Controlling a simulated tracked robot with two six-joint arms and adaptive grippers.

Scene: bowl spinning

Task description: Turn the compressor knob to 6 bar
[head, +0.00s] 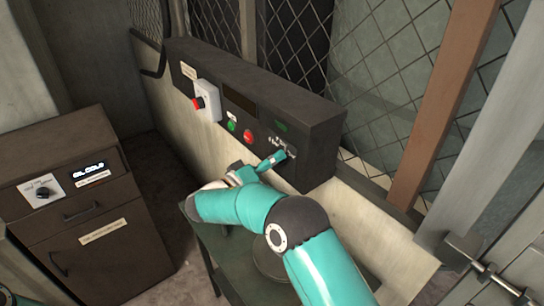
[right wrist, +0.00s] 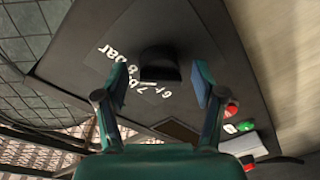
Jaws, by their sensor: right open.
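The compressor knob (right wrist: 160,64) is a dark half-round knob on the dark panel in the right wrist view. White pressure markings (right wrist: 123,68) with "bar" are printed beside it. I cannot tell exactly which marking it points to. My right gripper (right wrist: 158,70) is open, with one finger on each side of the knob; whether they touch it is unclear. In the head view my right gripper (head: 279,158) is at the right part of the control box (head: 300,110) and hides most of the knob. My left gripper is not in view.
The control box also carries a red stop button (head: 198,103) on a white housing, a green button (head: 231,126) and a red button (head: 248,137). A dark cabinet (head: 75,215) with a display and another knob stands left. Mesh fencing rises behind. A brown post (head: 440,110) stands right.

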